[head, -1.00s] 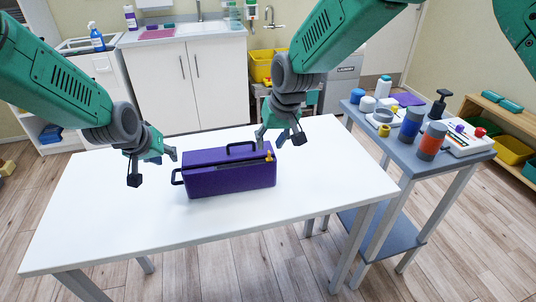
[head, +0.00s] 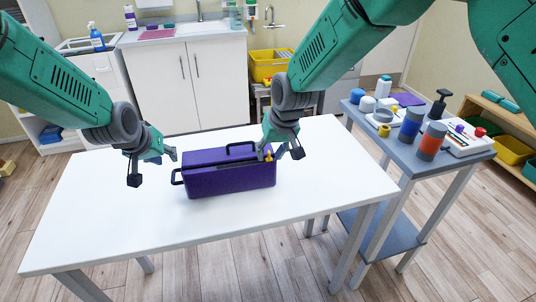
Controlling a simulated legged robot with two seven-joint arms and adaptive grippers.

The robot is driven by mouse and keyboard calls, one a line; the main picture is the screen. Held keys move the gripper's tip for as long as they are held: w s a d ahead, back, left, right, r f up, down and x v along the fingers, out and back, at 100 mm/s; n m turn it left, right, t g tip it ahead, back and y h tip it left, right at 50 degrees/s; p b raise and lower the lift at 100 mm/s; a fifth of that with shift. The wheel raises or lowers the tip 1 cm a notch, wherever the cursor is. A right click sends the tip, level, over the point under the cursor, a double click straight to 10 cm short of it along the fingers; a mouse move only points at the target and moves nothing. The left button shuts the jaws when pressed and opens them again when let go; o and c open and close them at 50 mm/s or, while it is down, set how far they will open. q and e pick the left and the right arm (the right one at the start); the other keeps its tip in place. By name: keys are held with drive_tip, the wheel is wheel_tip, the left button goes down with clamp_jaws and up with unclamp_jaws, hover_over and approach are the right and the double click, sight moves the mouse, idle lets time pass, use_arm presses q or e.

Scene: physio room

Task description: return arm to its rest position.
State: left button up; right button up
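My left gripper (head: 153,164) is open and empty above the white table (head: 120,225), to the left of a purple case (head: 232,180). The case stands on the table with a dark handle on top and another at its left end. My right gripper (head: 279,153) is at the right end of the case, its fingers spread apart. Its left finger overlaps the case's top right corner, partly hiding a small yellow-orange piece there. I cannot tell whether it touches the case.
A grey side table (head: 400,150) at the right holds bottles, tape rolls and a pump bottle (head: 438,104). White cabinets (head: 190,85) with a sink stand behind. A yellow bin (head: 268,64) is at the back. The white table's front and left are clear.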

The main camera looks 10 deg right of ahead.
sight(172, 180)
drive_tip(key=shift+c, duration=0.4)
clamp_jaws()
use_arm(q)
drive_tip(key=shift+f, duration=3.75)
drive_tip(key=shift+s+f, duration=0.1)
clamp_jaws()
